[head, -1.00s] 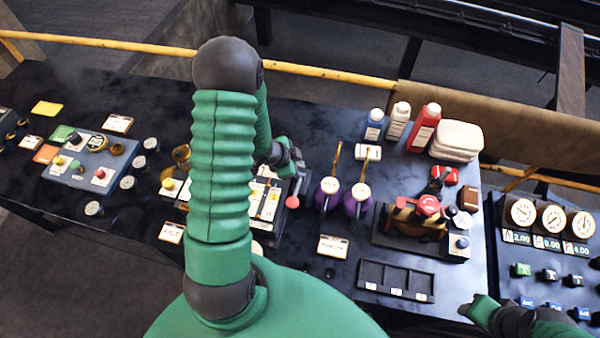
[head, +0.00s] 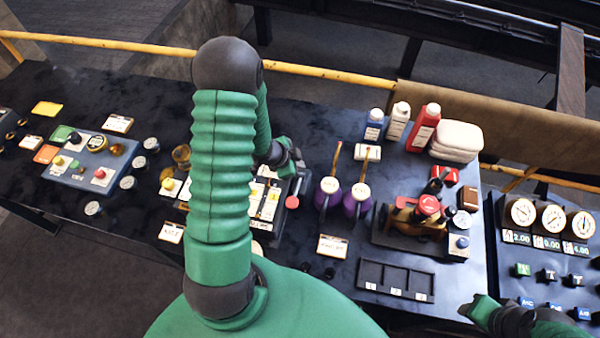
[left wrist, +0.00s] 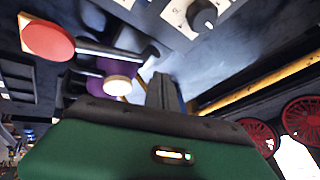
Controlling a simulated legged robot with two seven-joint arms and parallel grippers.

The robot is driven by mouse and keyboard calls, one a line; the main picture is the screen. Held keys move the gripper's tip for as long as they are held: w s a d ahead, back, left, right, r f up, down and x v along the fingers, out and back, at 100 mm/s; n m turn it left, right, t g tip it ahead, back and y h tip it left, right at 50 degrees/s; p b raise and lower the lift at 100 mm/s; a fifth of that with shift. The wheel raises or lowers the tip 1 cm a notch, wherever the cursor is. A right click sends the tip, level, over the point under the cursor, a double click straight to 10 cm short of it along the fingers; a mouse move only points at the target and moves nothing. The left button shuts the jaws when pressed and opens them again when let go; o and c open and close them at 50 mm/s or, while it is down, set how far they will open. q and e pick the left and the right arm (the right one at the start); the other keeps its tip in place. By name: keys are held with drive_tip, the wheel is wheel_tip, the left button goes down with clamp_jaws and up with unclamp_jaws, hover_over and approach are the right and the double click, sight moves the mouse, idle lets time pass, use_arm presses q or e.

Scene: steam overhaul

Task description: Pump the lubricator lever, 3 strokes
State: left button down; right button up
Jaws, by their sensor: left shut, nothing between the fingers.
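A lever with a red round knob (head: 292,202) stands on the bench right of the labelled panel (head: 264,204) in the head view. I take it for the lubricator lever. A red disc-like end (left wrist: 47,40) shows at the upper left of the left wrist view and looks like the same knob. My left gripper (head: 299,168) is just behind and above the knob, shut and empty. Its shut fingers (left wrist: 166,92) show in the left wrist view, apart from the red end. My right arm enters at lower right, and its gripper (head: 478,306) is too unclear to read.
Two purple oil cans (head: 328,192) (head: 357,201) stand close right of the lever. A red-topped valve fixture (head: 428,206), bottles (head: 397,121) and an empty tray (head: 395,264) lie further right. A yellow rail (head: 330,75) runs behind the bench. My left arm hides part of the panel.

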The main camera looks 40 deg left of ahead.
use_arm(q)
drive_tip(key=shift+d, duration=0.1)
drive_tip(key=shift+s+f, duration=0.15)
drive_tip(key=shift+f, duration=0.2)
use_arm(e)
drive_tip(key=shift+f, duration=0.3)
use_arm(q)
drive_tip(key=shift+s+d+f+b, duration=0.1)
drive_tip(key=shift+f+b, duration=0.1)
drive_tip(key=shift+b, duration=0.3)
use_arm(e)
drive_tip(key=shift+d+f, duration=0.1)
drive_tip(key=shift+f, duration=0.1)
